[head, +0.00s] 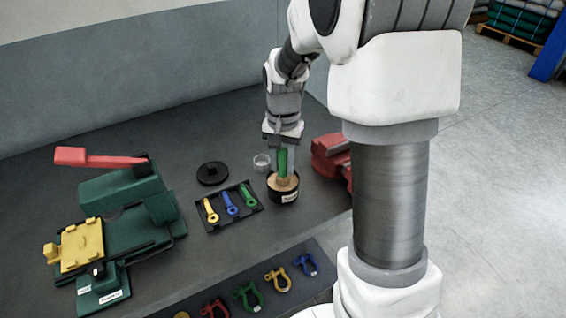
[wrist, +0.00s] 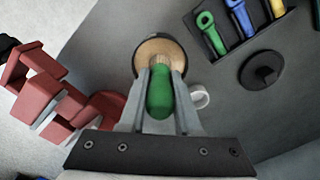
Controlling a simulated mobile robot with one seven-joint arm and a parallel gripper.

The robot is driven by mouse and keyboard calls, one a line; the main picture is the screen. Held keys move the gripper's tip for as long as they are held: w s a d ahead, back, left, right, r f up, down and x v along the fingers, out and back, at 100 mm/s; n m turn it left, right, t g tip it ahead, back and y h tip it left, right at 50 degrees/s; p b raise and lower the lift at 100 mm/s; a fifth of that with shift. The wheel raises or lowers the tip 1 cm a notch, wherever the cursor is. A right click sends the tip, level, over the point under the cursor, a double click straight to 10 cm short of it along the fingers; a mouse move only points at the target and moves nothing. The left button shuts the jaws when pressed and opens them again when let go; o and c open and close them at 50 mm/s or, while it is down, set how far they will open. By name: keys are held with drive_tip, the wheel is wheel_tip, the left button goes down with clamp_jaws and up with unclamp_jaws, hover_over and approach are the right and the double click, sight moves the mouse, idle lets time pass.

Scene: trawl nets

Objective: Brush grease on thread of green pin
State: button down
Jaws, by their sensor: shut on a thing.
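My gripper (head: 283,152) is shut on the green handle of a brush (head: 283,163); the handle also shows between the fingers in the wrist view (wrist: 160,92). The brush points down into a round black tub of tan grease (head: 283,196), and its bristles are at the grease. How deep they sit I cannot tell. The green pin (head: 248,195) lies in a black tray (head: 215,223), to the left of the tub, beside a blue pin (head: 230,204) and a yellow pin (head: 210,211). The pins also show at the top right of the wrist view.
A red vise-like object (head: 332,158) stands right of the tub. A green machine with a red lever (head: 100,158) is at left. Coloured shackles (head: 248,294) lie on a front mat.

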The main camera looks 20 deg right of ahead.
sight(283, 150)
wheel_tip(283, 150, up, 7)
drive_tip(key=p, duration=0.5)
drive_tip(key=shift+p, duration=0.35)
idle(0.7)
